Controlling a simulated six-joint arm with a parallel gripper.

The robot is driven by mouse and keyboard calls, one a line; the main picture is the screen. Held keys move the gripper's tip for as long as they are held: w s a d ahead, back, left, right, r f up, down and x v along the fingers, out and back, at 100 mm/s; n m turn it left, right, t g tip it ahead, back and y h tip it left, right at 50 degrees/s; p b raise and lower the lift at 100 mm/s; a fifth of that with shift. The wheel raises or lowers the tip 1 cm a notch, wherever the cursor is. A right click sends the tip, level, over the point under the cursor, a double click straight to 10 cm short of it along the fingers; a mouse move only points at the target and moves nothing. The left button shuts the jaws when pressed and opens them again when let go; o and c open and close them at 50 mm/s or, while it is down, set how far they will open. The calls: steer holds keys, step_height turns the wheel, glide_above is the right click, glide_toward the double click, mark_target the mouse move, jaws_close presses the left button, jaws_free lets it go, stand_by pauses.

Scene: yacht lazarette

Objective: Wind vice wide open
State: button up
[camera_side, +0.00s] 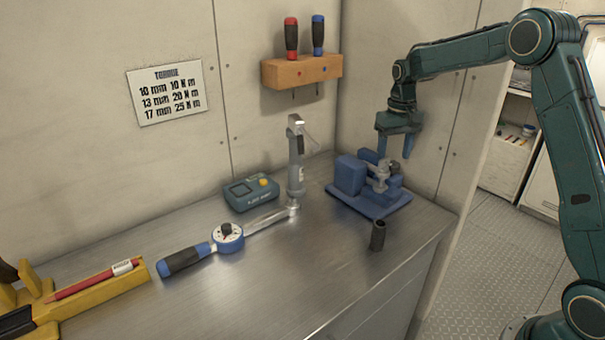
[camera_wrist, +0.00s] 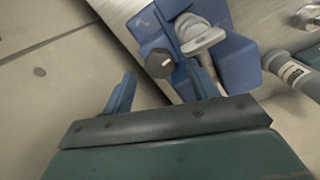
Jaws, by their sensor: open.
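The blue vice (camera_side: 350,174) stands on the metal bench near its right end, on a flat blue base. A grey metal piece (camera_side: 379,176) shows at its jaws; it also shows in the wrist view (camera_wrist: 203,40). A dark hexagonal end (camera_wrist: 159,63) lies beside it there. I cannot tell how far apart the jaws are. My gripper (camera_side: 396,152) is above the right side of the vice, pointing down. In the wrist view my gripper (camera_wrist: 165,85) has its two fingers spread, with the hexagonal end just beyond the gap. Nothing is held.
A dark socket (camera_side: 378,236) stands in front of the vice. A torque wrench (camera_side: 222,241), a teal tester box (camera_side: 251,193) and an upright grey tool (camera_side: 296,160) are to the left. A screwdriver rack (camera_side: 300,71) hangs above. The bench front middle is clear.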

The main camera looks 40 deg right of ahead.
mark_target(393, 163)
step_height(393, 163, up, 12)
steer(key=shift+f, duration=0.2)
stand_by(0.4)
steer(key=shift+c, duration=1.4)
steer(key=shift+m, duration=1.4)
steer(key=shift+f, duration=0.1)
steer(key=shift+f, duration=6.8)
steer(key=c, duration=0.7)
